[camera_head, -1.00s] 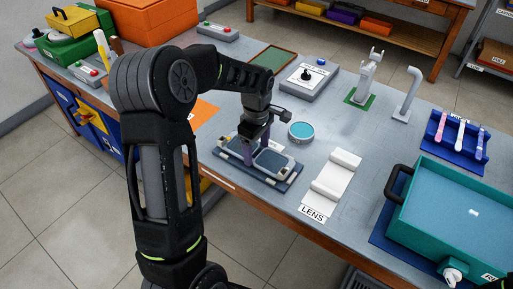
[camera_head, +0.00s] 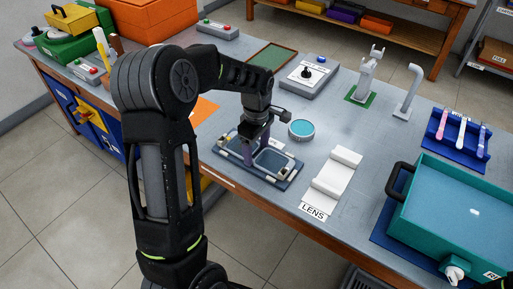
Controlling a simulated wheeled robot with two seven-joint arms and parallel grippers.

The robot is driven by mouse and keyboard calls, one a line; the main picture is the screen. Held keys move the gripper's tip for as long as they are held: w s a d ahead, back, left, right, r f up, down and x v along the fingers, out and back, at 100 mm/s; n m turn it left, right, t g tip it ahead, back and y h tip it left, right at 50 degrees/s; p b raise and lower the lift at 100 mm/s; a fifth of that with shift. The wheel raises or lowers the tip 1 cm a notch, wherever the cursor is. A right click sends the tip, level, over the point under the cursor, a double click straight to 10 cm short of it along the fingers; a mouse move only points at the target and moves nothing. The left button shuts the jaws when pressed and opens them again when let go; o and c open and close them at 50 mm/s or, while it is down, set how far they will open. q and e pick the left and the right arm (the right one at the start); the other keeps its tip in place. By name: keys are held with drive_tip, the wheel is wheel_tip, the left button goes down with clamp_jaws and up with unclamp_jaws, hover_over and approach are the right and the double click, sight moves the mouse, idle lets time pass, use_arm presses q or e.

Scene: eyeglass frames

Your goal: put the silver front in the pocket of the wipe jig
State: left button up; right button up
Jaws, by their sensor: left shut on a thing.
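The wipe jig (camera_head: 287,184) is a dark blue-grey plate with light corner pieces near the front edge of the bench. The silver front (camera_head: 292,167) shows as thin pale rims over the jig, lined up with its pocket. My left gripper (camera_head: 256,148) reaches down over the middle of the jig and is shut on the silver front. The fingers and wrist hide the middle of the front. I cannot tell whether the front touches the pocket floor.
A teal tub (camera_head: 450,215) fills the right side of the bench. An orange sheet (camera_head: 204,111) lies to the left.

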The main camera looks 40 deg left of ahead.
use_arm(q)
drive_tip(key=o, duration=1.5)
drive_tip(key=shift+r, duration=0.1)
wheel_tip(320, 180, up, 8)
drive_tip(key=shift+f, duration=0.2)
